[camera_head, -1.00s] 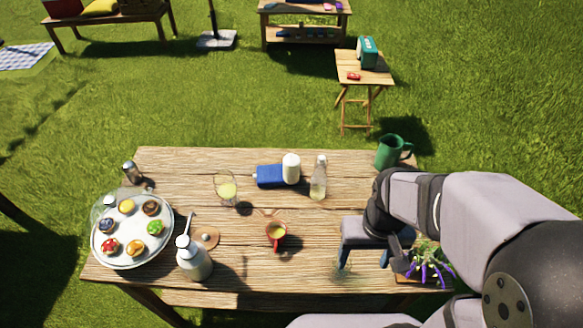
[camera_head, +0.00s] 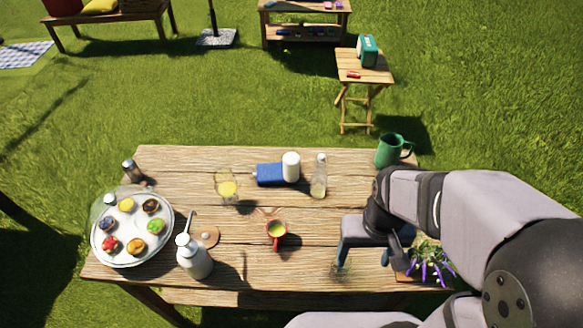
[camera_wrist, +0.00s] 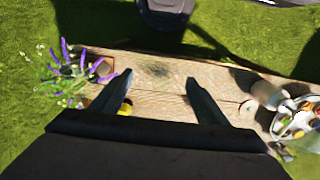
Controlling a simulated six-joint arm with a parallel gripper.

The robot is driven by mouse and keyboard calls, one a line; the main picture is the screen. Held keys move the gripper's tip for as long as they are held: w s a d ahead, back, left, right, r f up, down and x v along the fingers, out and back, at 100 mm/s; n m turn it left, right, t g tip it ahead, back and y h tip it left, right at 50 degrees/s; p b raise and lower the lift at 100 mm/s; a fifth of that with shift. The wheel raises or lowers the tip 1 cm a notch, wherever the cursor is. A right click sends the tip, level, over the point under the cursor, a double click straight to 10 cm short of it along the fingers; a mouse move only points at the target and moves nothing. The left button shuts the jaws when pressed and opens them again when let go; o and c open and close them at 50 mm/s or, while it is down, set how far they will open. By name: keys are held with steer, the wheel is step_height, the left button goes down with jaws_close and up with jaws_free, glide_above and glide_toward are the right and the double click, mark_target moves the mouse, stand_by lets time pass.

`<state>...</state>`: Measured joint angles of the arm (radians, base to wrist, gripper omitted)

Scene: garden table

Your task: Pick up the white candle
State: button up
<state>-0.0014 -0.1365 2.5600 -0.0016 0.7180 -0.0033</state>
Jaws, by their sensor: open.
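The white candle (camera_head: 291,167) stands upright near the back middle of the wooden table, touching or right beside the blue object. My gripper (camera_head: 363,262) is open and empty over the right front part of the table, to the right of the candle and nearer the front. In the wrist view, the open fingers of my gripper (camera_wrist: 155,92) show with bare wood between them. I cannot make out the candle in the wrist view.
A blue object (camera_head: 270,174) is left of the candle, a glass bottle (camera_head: 319,178) right of it.

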step_height(320, 180, up, 4)
steer(key=t+b, duration=1.8)
steer(key=b, duration=1)
glide_above(291, 169)
steer(key=f, duration=1.1)
steer(key=f+p, duration=0.1)
steer(key=f, duration=1)
steer(key=shift+s+f, duration=0.2)
steer(key=shift+f, duration=0.2)
steer(key=shift+w+f+p, duration=0.1)
steer(key=shift+w+p, duration=0.95)
steer(key=shift+w, duration=2.65)
